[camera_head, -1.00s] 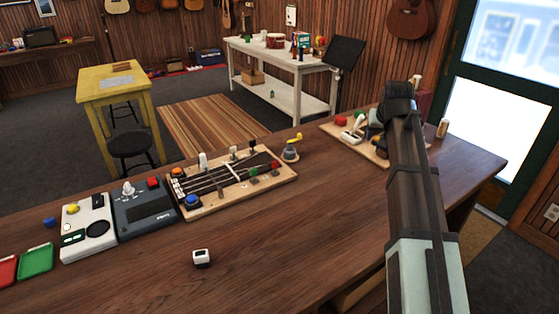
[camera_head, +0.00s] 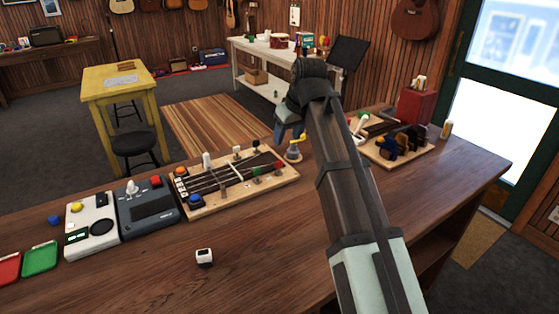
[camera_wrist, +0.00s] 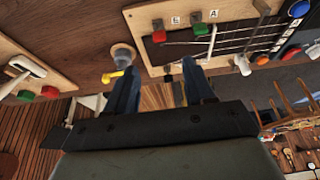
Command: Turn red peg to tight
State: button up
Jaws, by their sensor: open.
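The red peg (camera_head: 278,166) stands at the right end of the wooden string board (camera_head: 215,205), beside a green peg (camera_head: 256,171). In the wrist view the red peg (camera_wrist: 159,36) is next to the letter E and the green peg (camera_wrist: 200,29) is next to the letter A. Which way the red peg is turned is too small to tell. My gripper (camera_head: 281,134) hangs above the counter just beyond the board's right end. In the wrist view my gripper (camera_wrist: 163,82) has its two blue fingers apart with nothing between them, short of the red peg.
A crank with a yellow handle (camera_head: 297,140) on a grey base stands close to my gripper, right of the board. A tool board (camera_head: 385,157) lies farther right. A small white box (camera_head: 204,257) sits in front; the counter's front middle is clear.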

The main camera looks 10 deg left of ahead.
aim_at(279, 162)
jog(key=x, duration=1.2)
jog(key=shift+f, duration=0.1)
grip_shut()
